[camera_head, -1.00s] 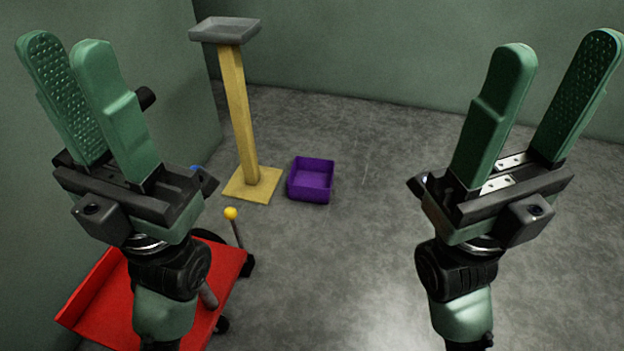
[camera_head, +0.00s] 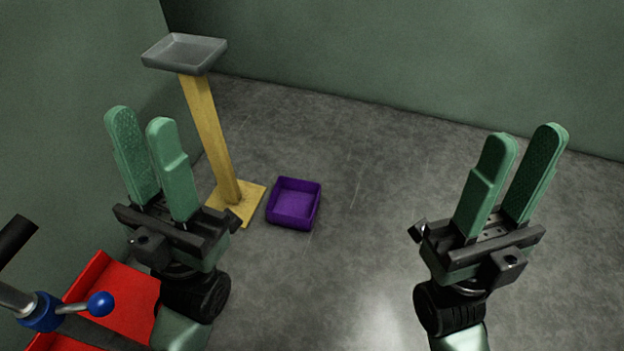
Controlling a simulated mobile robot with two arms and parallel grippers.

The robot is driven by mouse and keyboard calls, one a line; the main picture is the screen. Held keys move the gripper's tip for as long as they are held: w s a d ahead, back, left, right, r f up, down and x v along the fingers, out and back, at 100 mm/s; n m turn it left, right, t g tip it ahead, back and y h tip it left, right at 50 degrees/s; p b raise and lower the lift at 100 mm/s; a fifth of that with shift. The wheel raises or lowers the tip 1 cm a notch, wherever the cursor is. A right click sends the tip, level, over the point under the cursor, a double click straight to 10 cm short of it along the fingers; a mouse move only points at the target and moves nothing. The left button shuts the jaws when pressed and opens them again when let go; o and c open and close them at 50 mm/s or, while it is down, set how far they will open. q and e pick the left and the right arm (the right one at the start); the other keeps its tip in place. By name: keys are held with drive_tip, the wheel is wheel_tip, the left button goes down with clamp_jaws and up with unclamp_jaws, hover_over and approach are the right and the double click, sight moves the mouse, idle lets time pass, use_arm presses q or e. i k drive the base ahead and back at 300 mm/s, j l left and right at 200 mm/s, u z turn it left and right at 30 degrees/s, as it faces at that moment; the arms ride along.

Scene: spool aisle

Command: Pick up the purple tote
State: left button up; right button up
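The purple tote (camera_head: 294,204) is an open, empty box on the grey floor near the middle of the head view, beside the base of a yellow stand. My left gripper (camera_head: 140,128) is raised at the left, its two green fingers apart with nothing between them. My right gripper (camera_head: 525,140) is raised at the right, its fingers also apart and empty. Both grippers are nearer to me than the tote and do not touch it.
The yellow stand (camera_head: 210,135) with a grey tray (camera_head: 186,53) on top stands left of the tote. A red cart (camera_head: 118,295) and a blue-knobbed lever (camera_head: 99,304) are at lower left. Green walls (camera_head: 420,70) bound the left and back. The floor (camera_head: 370,220) right of the tote is clear.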

sight(294, 203)
drive_tip(key=i+l+u, duration=0.65)
drive_tip(key=i+l, duration=0.15)
drive_tip(key=i+l+u, duration=0.3)
drive_tip(key=l, duration=0.25)
drive_tip(key=u, duration=0.35)
